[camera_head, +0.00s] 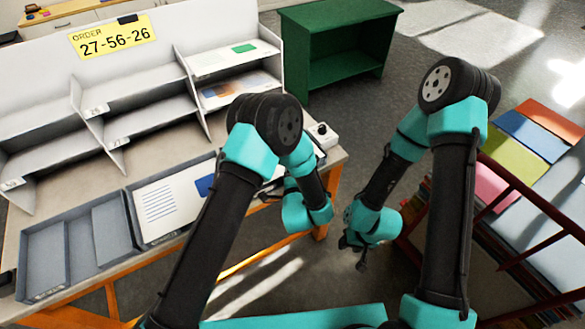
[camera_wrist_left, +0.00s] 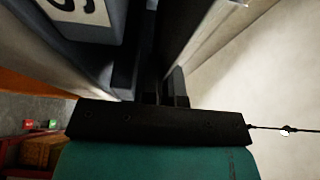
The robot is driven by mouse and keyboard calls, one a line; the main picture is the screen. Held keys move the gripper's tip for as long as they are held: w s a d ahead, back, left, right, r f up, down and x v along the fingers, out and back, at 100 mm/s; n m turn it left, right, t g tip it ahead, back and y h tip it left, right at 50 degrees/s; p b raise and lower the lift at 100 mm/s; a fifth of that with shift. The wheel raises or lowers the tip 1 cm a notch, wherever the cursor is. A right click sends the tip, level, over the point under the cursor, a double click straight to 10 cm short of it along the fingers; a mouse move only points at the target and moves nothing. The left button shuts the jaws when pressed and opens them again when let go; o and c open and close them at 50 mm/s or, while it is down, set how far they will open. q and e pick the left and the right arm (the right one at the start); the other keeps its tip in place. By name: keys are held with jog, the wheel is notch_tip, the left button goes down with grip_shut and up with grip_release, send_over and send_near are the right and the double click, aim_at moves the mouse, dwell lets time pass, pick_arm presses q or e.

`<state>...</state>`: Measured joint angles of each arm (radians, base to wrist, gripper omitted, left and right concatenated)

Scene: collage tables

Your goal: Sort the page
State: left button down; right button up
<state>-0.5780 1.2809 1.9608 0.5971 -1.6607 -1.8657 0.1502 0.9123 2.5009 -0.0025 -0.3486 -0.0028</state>
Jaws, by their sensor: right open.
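A white page (camera_head: 160,208) with lines of blue text and a dark blue patch lies in the right part of the grey tray (camera_head: 130,238) on the table. The white sorting shelf (camera_head: 135,82) stands behind it, with small numbered labels. A page with a green patch (camera_head: 238,52) lies in its upper right compartment, and a page with blue and orange printing (camera_head: 235,91) in the one below. My left arm reaches over the table's right end; its jaws are hidden in the head view. In the left wrist view the left gripper (camera_wrist_left: 165,97) is dark and unclear. My right gripper (camera_head: 358,254) is open and empty, off the table.
A yellow order sign (camera_head: 113,38) reads 27-56-26. A white device with a dark knob (camera_head: 322,133) sits at the table's right end. A green cabinet (camera_head: 340,45) stands behind. A red-framed rack (camera_head: 535,205) with coloured sheets is at right.

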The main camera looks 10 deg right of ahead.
pick_arm(q)
jog(key=shift+w+a+f, duration=0.1)
jog(key=shift+w+f, duration=0.05)
jog(key=shift+f, duration=0.95)
jog(key=c, duration=1.8)
grip_release()
jog(key=o, duration=0.5)
jog(key=s, duration=1.7)
jog(key=shift+s+d, duration=0.2)
